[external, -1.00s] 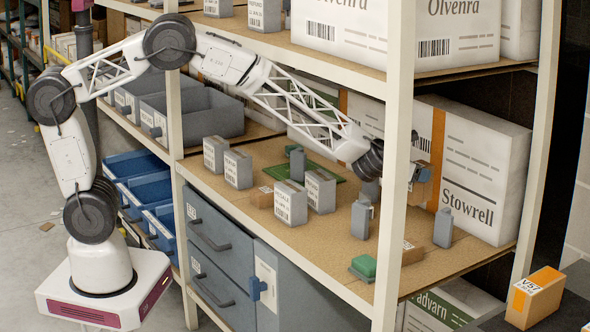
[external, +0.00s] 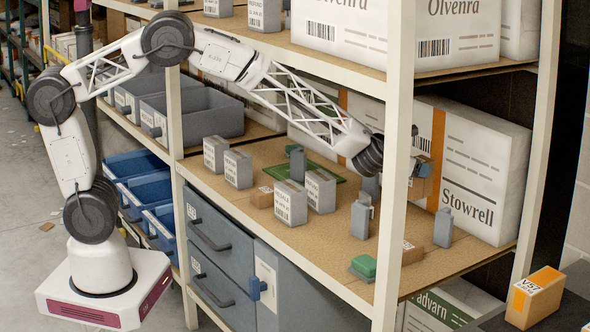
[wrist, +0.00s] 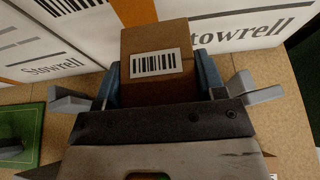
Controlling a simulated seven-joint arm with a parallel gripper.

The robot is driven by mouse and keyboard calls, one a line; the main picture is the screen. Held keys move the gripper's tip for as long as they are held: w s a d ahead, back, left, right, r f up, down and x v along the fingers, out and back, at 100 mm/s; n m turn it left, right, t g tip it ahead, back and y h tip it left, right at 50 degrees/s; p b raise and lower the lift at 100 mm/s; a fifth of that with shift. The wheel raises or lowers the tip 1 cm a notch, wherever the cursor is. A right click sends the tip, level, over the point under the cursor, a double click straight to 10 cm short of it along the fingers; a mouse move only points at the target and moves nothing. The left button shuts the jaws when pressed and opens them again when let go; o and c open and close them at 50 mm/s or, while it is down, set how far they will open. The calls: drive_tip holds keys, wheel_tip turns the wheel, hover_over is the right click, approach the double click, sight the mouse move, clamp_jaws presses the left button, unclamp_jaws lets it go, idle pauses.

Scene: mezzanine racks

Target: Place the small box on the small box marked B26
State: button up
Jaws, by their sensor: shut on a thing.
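My gripper (external: 423,170) is shut on a small brown box (external: 421,187), held above the right part of the middle shelf, partly behind the rack upright. In the wrist view the box (wrist: 152,38) sits between the blue fingers of my gripper (wrist: 157,72), with a white barcode label facing the camera. Another small brown box (external: 262,197) with a label lies on the shelf's left part. A third small brown box (external: 413,251) lies below the held box, partly hidden by the upright. I cannot read a B26 mark on either.
A large white Stowrell carton (external: 485,170) stands close behind my gripper. The cream front upright (external: 398,150) is close by.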

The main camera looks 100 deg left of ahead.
drive_tip(key=s+d+n+g+y, duration=0.2)
drive_tip(key=s+n+g, duration=0.2)
drive_tip(key=s, duration=2.4)
drive_tip(key=s+d+n+g+y, duration=0.2)
drive_tip(key=s+n+g, duration=0.3)
drive_tip(key=s, duration=2.4)
drive_tip(key=shift+d+g, duration=0.3)
drive_tip(key=shift+d, duration=0.2)
drive_tip(key=shift+w+a+f, duration=0.1)
drive_tip(key=w+a+f, duration=0.1)
drive_tip(key=w+a, duration=0.9)
drive_tip(key=a, duration=0.1)
drive_tip(key=shift+w+a+f, duration=0.2)
drive_tip(key=shift+w+a, duration=0.1)
drive_tip(key=shift+w, duration=0.1)
